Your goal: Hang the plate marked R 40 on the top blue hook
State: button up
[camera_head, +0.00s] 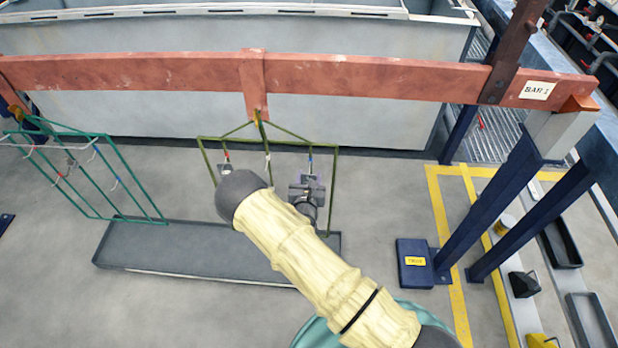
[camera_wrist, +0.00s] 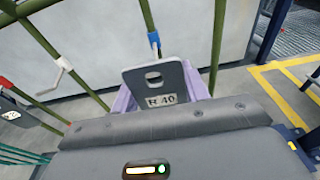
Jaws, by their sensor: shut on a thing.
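The grey plate marked R 40 (camera_wrist: 158,82) has an oval hole near its top and shows upright in the wrist view. My gripper (camera_wrist: 160,100) is shut on it, with pale purple fingers on both sides. The blue-marked hook (camera_wrist: 154,41) is on an olive rod just above and behind the plate's top edge. In the head view, the blue mark (camera_head: 310,161) is on the right of the olive rack (camera_head: 335,185), with my gripper (camera_head: 308,189) just below it. I cannot tell whether the hook touches the plate's hole. The plate's lower part is hidden.
A red-marked hook (camera_head: 227,156) with a small grey plate (camera_head: 225,169) is left on the same rack. The rack hangs from a copper-coloured bar (camera_head: 150,72).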

jog(key=shift+w, duration=0.9)
jog(key=shift+w+f+b, duration=0.3)
jog(key=shift+w+f, duration=0.05)
jog(key=shift+w, duration=0.2)
dwell(0.4)
jog(key=shift+w+d+f, duration=0.1)
jog(key=shift+w+f, duration=0.1)
jog(key=shift+f, duration=0.1)
dwell(0.6)
jog(key=o, duration=1.2)
jog(key=shift+c, duration=0.2)
jog(key=shift+s, duration=0.1)
jog(key=s+r, duration=0.2)
jog(key=s, duration=1.5)
jog(key=shift+a+r+b, duration=0.3)
jog(key=shift+a+r, duration=0.05)
jog(key=shift+a, duration=0.1)
